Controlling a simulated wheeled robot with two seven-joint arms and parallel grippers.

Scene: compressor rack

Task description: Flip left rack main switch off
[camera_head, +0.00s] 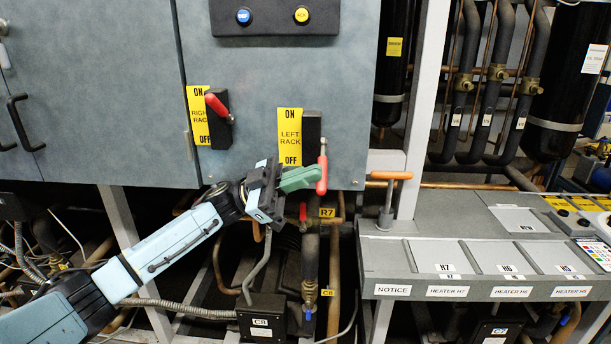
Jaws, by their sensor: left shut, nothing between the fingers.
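The left rack main switch has a black mount (311,128) beside a yellow ON/OFF label (290,138) reading LEFT RACK, on the grey cabinet. Its red handle (322,174) points down, its tip below the OFF end of the label. My left gripper (300,179), with green fingers, is shut and empty just left of the handle's lower part. Its fingertips look to be at or touching the handle; I cannot tell if there is contact. My right gripper is not in view.
The right rack switch, with a red handle (217,106) tilted up and left, sits to the left. An orange-handled lever (390,177) stands close on the right, beside a grey labelled heater panel (480,250). Pipes and cables fill the space below the cabinet.

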